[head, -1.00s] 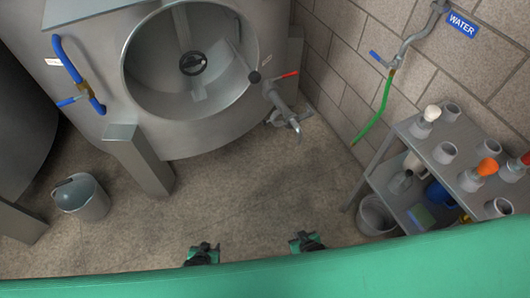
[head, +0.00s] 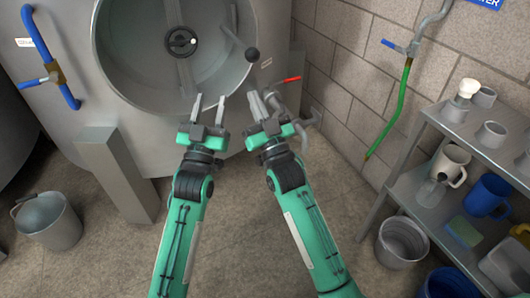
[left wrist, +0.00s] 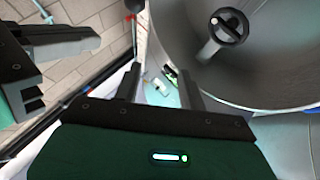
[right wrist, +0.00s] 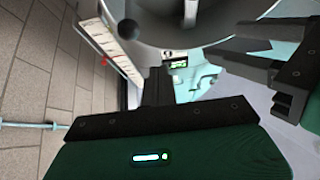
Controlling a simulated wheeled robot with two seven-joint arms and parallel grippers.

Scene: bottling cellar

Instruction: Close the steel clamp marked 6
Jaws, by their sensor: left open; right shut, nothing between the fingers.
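A steel lever with a black ball end (head: 252,54) stands at the right of the round tank opening (head: 108,75). The ball also shows in the right wrist view (right wrist: 128,29). I cannot read a 6 on it or on any clamp. My left gripper (head: 209,98) is open and empty in front of the opening's lower rim; its spread fingers show in the left wrist view (left wrist: 158,85). My right gripper (head: 262,97) is shut and empty, below the ball and apart from it. It partly hides the pipework behind it.
A black handwheel (head: 180,40) sits inside the opening. A red-handled valve (head: 288,80) is close to the right of my right gripper. A grey post (head: 115,175) and a bucket (head: 48,222) stand left, a shelf cart (head: 410,190) right. The floor between is free.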

